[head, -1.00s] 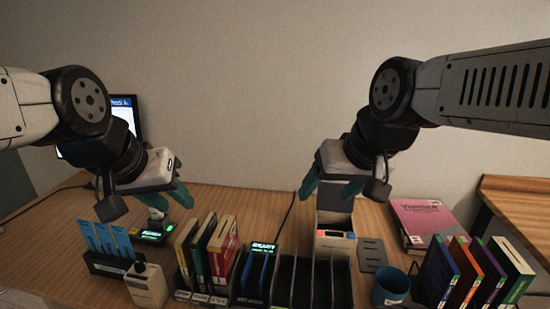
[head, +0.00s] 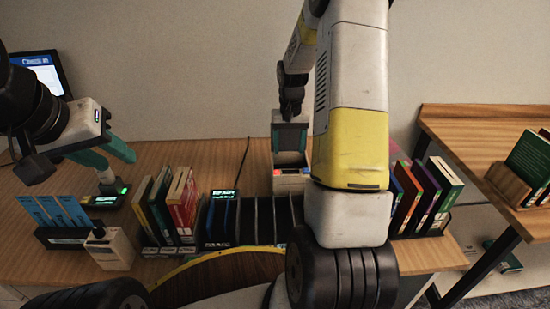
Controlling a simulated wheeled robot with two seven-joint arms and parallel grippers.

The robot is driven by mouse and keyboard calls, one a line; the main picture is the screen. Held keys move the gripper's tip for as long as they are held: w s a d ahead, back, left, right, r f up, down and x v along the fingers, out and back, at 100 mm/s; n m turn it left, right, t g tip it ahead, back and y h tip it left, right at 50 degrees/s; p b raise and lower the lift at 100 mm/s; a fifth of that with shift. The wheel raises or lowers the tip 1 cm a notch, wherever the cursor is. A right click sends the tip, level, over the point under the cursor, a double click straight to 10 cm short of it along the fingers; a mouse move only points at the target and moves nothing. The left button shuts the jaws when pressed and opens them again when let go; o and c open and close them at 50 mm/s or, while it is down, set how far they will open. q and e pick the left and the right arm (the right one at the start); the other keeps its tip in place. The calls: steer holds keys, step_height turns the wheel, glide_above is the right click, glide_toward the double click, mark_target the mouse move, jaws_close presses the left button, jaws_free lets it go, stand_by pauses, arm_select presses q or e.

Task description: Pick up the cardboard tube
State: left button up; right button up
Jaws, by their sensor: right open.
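I see no cardboard tube in the head view. My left gripper (head: 119,164) is open, with its teal fingers apart and nothing between them, above a dark device with a lit green screen (head: 103,200) on the desk. My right gripper (head: 290,145) points down near the back of the desk, above a small box-shaped device (head: 290,182). It looks open, but the space between its fingers is dark and unclear. My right forearm and elbow cover the middle right of the desk.
Upright books (head: 172,205) and a dark slotted rack (head: 262,220) line the desk (head: 225,155). More books (head: 440,185) stand behind my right arm. A second wooden table (head: 465,120) at right holds a green book (head: 530,160) in a wooden stand. Open desk lies behind the rack.

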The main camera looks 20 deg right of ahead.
steer(key=shift+w+d+f, duration=0.1)
steer(key=shift+d+f, duration=0.05)
steer(key=shift+f, duration=0.4)
steer(key=shift+w+d+f, duration=0.1)
steer(key=shift+f, duration=0.4)
step_height(320, 180, down, 7)
steer(key=shift+s+d+f, duration=0.1)
steer(key=c, duration=1.1)
